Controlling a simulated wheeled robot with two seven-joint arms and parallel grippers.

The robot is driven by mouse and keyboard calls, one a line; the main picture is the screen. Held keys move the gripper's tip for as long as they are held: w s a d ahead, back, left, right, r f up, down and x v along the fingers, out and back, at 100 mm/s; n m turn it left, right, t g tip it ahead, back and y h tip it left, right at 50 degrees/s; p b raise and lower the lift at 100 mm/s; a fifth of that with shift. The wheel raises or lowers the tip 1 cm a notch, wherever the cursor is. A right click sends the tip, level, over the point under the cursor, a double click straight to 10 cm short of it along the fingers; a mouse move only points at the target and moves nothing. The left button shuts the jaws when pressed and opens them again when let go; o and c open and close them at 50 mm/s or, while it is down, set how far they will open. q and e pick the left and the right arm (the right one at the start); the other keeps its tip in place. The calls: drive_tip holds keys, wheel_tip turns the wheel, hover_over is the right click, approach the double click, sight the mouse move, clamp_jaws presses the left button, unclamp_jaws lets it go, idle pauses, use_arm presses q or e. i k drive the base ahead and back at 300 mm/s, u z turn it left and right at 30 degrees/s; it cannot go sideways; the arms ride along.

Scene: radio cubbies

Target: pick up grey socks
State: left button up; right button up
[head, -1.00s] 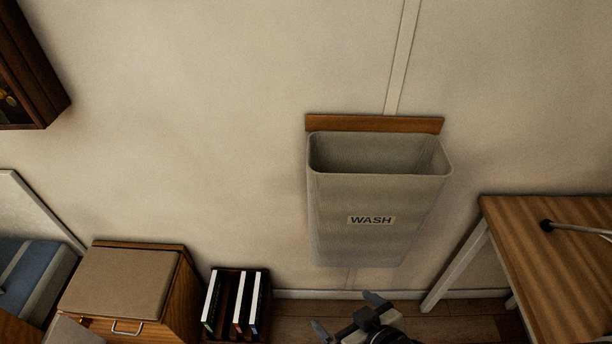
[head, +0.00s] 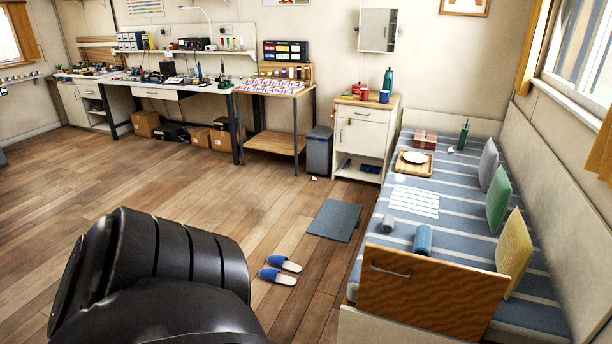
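A small grey rolled bundle (head: 388,224) lies on the blue striped bed (head: 455,190), near its left edge; it may be the grey socks, but it is too small to be sure. A larger blue roll (head: 423,240) lies just right of it, close to the wooden end board. Neither of my grippers is in view. A large black arm link of mine fills the lower left of the head view.
Blue slippers (head: 280,270) and a grey mat (head: 334,221) lie on the floor left of the bed. A white cabinet (head: 365,135) stands beyond. The middle floor is clear.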

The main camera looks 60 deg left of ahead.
sight(388, 224)
drive_tip(key=u, duration=1.5)
drive_tip(key=k, duration=0.2)
drive_tip(key=u, duration=1.55)
drive_tip(key=i, duration=1.4)
drive_tip(key=z, duration=0.3)
drive_tip(key=i, duration=1.1)
drive_tip(key=z, duration=0.9)
